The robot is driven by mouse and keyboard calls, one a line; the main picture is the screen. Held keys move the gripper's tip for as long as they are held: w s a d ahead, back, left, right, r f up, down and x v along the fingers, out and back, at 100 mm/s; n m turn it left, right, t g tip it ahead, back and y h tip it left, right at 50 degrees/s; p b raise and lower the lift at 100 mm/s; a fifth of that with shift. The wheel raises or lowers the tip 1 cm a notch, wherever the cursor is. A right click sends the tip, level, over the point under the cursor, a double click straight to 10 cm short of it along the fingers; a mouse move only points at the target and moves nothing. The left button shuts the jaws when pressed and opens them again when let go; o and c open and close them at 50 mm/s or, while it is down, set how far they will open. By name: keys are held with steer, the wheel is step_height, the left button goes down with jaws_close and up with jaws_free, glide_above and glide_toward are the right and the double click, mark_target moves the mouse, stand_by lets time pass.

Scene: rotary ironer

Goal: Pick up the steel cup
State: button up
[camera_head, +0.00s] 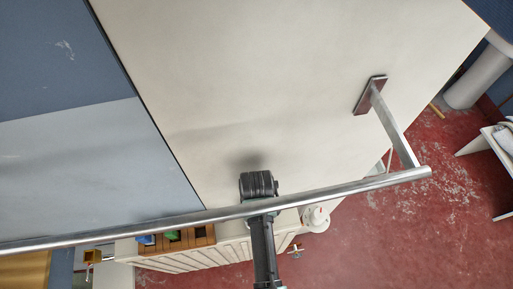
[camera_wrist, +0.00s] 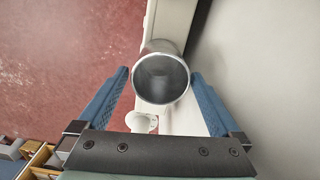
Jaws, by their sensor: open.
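The steel cup (camera_wrist: 161,75) is a shiny metal cylinder in the middle of the wrist view, its open round mouth facing the camera. My gripper (camera_wrist: 161,80) is open, with one blue finger on each side of the cup. There is a gap to the left finger and a narrower one to the right finger. I cannot tell how deep the cup sits between them. In the head view, part of my arm shows at the lower middle; the fingers and the steel cup cannot be made out there.
A metal rail (camera_head: 330,190) crosses the head view near my arm, on a bracket from the large cream panel (camera_head: 300,70). A white cup-like item (camera_wrist: 141,122) is below the steel cup in the wrist view. A wooden compartment box (camera_head: 190,238) stands lower left. Red floor (camera_head: 400,240) lies right.

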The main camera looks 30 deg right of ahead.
steer(key=shift+f, duration=0.55)
steer(key=c, duration=1.2)
steer(key=shift+r, duration=0.1)
